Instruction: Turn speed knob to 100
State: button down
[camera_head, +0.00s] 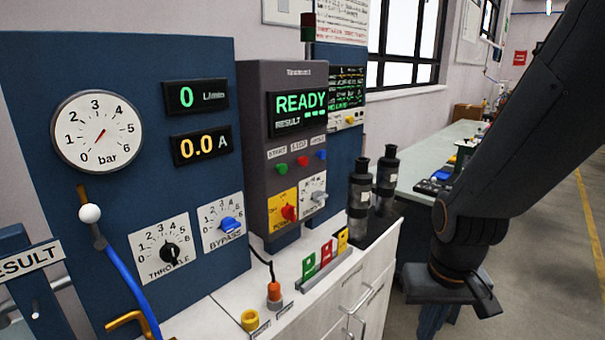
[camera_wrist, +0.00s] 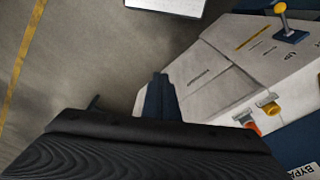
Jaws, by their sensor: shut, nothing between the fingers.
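A dial plate with a grey knob (camera_head: 318,197) is on the right of the grey control unit (camera_head: 290,81), beside the red knob on a yellow plate (camera_head: 288,212). Its lettering is too small to read, so I cannot tell if it is the speed knob. A black throttle knob (camera_head: 171,253) and a blue bypass knob (camera_head: 230,224) are on the blue panel at the left. The unit's display (camera_head: 299,107) reads READY. My gripper (camera_wrist: 160,98) is shut and empty, well away from the knobs. In the head view my arm hangs at the right.
Two dark bottles (camera_head: 386,170) stand at the bench's right end. Green, red and yellow tags (camera_head: 326,253) stand in front of the unit. Open floor lies at the right.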

aim_at(319, 197)
jog(key=k, duration=1.3)
jog(key=z, duration=0.7)
jog(key=i, duration=2)
jog(key=u, duration=0.8)
